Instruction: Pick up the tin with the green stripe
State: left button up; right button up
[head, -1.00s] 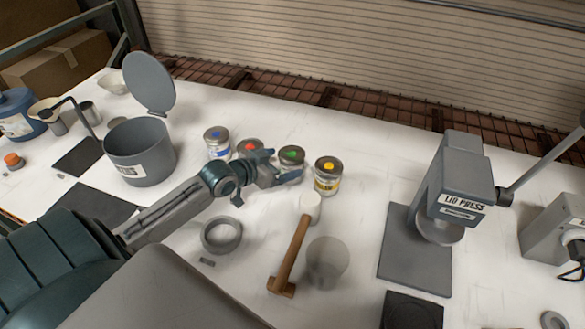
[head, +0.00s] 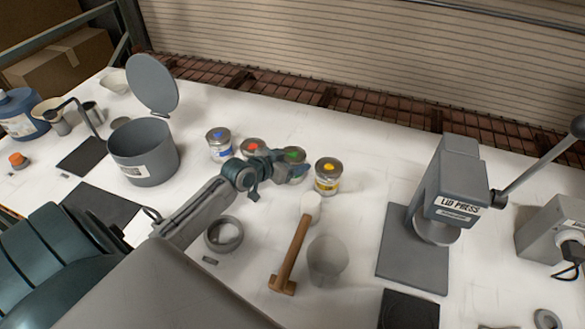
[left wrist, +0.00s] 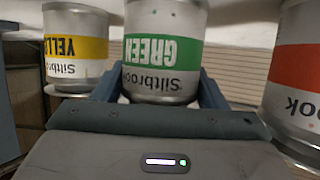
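The tin with the green stripe (head: 293,154) stands upright in the row of tins in the head view, partly hidden by my left gripper (head: 288,173). In the left wrist view the green-striped tin (left wrist: 163,50) appears upside down, between the two fingers of my left gripper (left wrist: 160,88). One finger is on each side, close to the tin's wall. The fingers are spread, and I see no clear squeeze on the tin. My right gripper is in neither view.
The yellow tin (head: 327,177) stands to the right, and the red tin (head: 252,147) and blue tin (head: 219,145) to the left. The lid press (head: 445,190) stands right.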

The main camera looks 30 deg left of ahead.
aim_at(301, 149)
pick_arm(q)
jog(key=c, duration=0.6)
jog(key=shift+o, duration=0.2)
jog(key=shift+r, duration=0.25)
jog(key=shift+r+b, duration=0.9)
jog(key=shift+r, duration=0.65)
jog(key=shift+s+d, duration=0.3)
jog(key=shift+s, duration=0.35)
jog(key=s+d+r+b, duration=0.1)
jog(key=s+d+b, duration=0.2)
jog(key=s, duration=1)
jog(key=d, duration=0.2)
jog(key=shift+s+d+r, duration=0.15)
jog(key=shift+d, duration=0.15)
